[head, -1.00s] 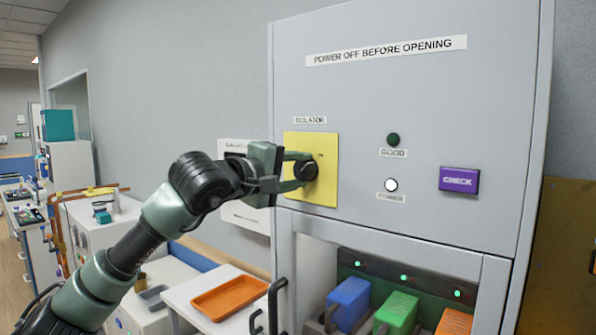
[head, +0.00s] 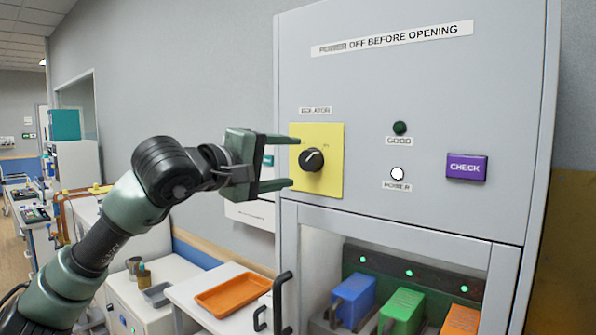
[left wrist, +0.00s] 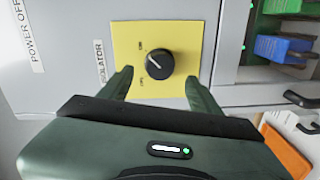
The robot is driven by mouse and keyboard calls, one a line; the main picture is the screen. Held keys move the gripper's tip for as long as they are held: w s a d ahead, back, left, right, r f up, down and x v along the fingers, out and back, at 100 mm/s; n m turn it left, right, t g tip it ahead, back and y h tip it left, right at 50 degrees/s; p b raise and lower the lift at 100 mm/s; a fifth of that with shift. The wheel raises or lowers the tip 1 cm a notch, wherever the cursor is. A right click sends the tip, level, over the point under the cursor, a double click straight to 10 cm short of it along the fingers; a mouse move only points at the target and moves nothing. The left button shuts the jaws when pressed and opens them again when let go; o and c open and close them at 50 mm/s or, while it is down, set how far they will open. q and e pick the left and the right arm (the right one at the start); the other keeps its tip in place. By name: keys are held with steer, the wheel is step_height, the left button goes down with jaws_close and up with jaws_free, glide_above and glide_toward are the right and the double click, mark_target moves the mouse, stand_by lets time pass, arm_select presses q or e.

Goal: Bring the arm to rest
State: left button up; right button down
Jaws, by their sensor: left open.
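My left gripper (head: 290,162) is open and empty. It is held just in front of and to the left of the isolator knob, apart from it. The black isolator knob (head: 312,160) has a white pointer line and sits on a yellow plate (head: 330,186) on the grey cabinet. In the left wrist view the knob (left wrist: 160,64) lies ahead of and between the two open fingers (left wrist: 158,90). My right gripper is not in view.
The cabinet (head: 430,90) carries a dark green GOOD lamp (head: 400,128), a lit white POWER lamp (head: 397,173) and a purple CHECK button (head: 467,166). Below are blue, green and orange modules (head: 402,311). A black handle (head: 279,300) and an orange tray (head: 233,296) are lower left.

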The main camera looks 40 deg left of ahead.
arm_select(q)
steer(key=shift+s, duration=0.9)
